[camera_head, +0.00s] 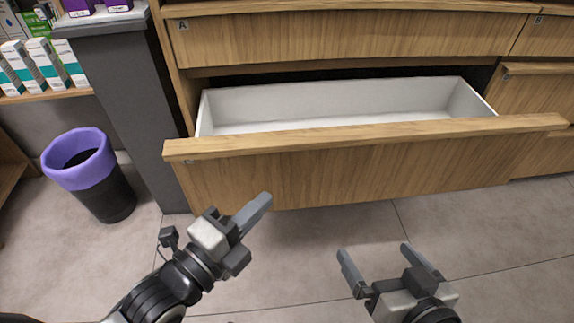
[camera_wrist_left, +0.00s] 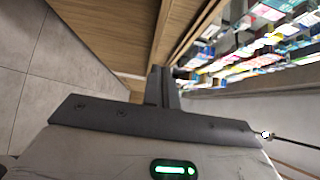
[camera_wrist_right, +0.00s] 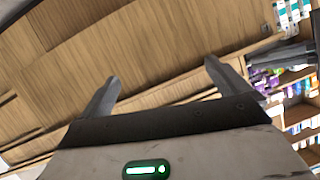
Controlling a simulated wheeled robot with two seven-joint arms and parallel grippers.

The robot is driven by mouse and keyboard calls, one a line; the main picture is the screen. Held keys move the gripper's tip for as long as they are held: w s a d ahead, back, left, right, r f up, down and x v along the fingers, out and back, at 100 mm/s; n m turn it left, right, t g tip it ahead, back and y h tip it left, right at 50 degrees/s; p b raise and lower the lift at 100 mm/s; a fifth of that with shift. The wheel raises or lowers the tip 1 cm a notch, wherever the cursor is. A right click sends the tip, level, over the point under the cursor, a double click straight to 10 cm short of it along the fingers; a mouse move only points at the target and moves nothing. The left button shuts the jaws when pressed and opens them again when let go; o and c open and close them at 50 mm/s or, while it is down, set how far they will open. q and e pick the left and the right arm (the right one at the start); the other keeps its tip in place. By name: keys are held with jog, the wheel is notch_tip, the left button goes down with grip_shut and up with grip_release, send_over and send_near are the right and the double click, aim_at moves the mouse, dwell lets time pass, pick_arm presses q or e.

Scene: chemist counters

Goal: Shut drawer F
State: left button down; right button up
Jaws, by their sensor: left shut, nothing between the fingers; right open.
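A wide wooden drawer (camera_head: 350,168) stands pulled out in the head view, its white inside (camera_head: 330,103) empty where visible. Its small label at the front's upper left is too small to read surely. My left gripper (camera_head: 264,198) is shut and empty, in front of the drawer's left half near its lower edge in the picture; I cannot tell whether it touches. Its closed fingers also show in the left wrist view (camera_wrist_left: 160,74). My right gripper (camera_head: 374,248) is open and empty, lower in the picture and apart from the drawer front. Its spread fingers face wood in the right wrist view (camera_wrist_right: 162,70).
Drawer A (camera_head: 340,38) above is closed, and drawer B (camera_head: 545,36) is at the upper right. A grey pillar (camera_head: 125,95) stands left of the open drawer. A black bin with a purple liner (camera_head: 82,163) is further left, below shelved boxes (camera_head: 45,62). Tiled floor lies clear in front.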

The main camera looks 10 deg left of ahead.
pick_arm(q)
jog(key=b, duration=0.2)
send_near(301, 145)
jog(key=w+d, duration=0.2)
jog(key=d, duration=0.2)
jog(key=shift+w+a+f, duration=0.1)
jog(key=shift+w+a, duration=0.15)
jog(key=shift+w, duration=0.3)
jog(key=shift+w+a, duration=0.3)
jog(key=shift+w, duration=0.3)
jog(key=shift+w+a+b, duration=0.2)
jog(key=shift+w+b, duration=0.15)
jog(key=shift+w, duration=0.15)
pick_arm(e)
jog(key=shift+a+r+t+y, duration=0.4)
jog(key=shift+r+t+y, duration=0.1)
jog(key=shift+r, duration=0.25)
